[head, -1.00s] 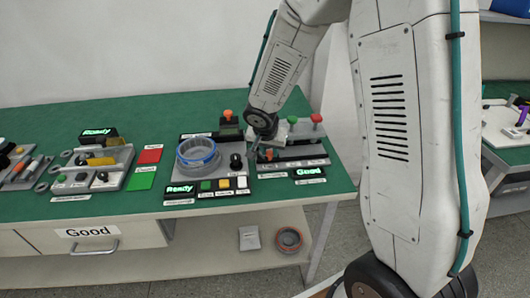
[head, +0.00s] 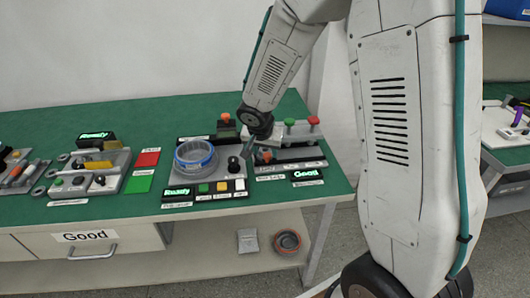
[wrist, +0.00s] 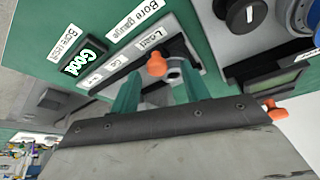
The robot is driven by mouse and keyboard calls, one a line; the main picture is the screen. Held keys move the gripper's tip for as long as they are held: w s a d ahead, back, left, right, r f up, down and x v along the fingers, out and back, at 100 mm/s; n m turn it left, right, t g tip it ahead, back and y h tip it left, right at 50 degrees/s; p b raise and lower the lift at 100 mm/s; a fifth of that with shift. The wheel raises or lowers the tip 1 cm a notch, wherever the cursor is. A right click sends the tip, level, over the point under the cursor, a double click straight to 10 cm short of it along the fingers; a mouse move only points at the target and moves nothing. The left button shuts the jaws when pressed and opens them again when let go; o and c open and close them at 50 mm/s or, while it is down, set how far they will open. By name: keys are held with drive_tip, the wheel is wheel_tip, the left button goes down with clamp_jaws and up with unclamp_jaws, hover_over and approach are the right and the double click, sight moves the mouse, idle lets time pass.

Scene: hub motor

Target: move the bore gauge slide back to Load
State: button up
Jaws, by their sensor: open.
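The bore gauge is a dark rail fixture at the right of the green bench in the head view (head: 300,166), with a lit "Good" display (head: 306,174). Its slide has an orange knob (wrist: 156,64) with a grey ring part beside it. In the wrist view the knob is at the end of the rail next to the "Load" label (wrist: 149,40). My gripper (wrist: 160,88) is open. Its teal fingers lie to either side of the knob in the picture, and I see no contact. In the head view my gripper (head: 248,147) hangs over the fixture's left end.
To the left stands a station with a blue-rimmed ring (head: 195,155) and several coloured buttons. Red and green knobs (head: 313,121) stand behind the gauge. A black dial (wrist: 248,14) is close in the wrist view. Bare green bench lies at the right edge.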

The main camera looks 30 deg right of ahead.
drive_tip(key=v, duration=0.6)
drive_tip(key=shift+a+r, duration=0.1)
drive_tip(key=shift+a, duration=0.05)
drive_tip(key=s+r+n+g+y, duration=0.1)
drive_tip(key=s+r+n, duration=0.3)
drive_tip(key=s, duration=1.1)
drive_tip(key=s+a+r+n+g+y, duration=0.1)
drive_tip(key=s+r+n, duration=0.3)
drive_tip(key=s+r, duration=0.6)
drive_tip(key=s, duration=0.4)
drive_tip(key=shift+s+a+r+y, duration=0.35)
drive_tip(key=shift+s+y, duration=0.05)
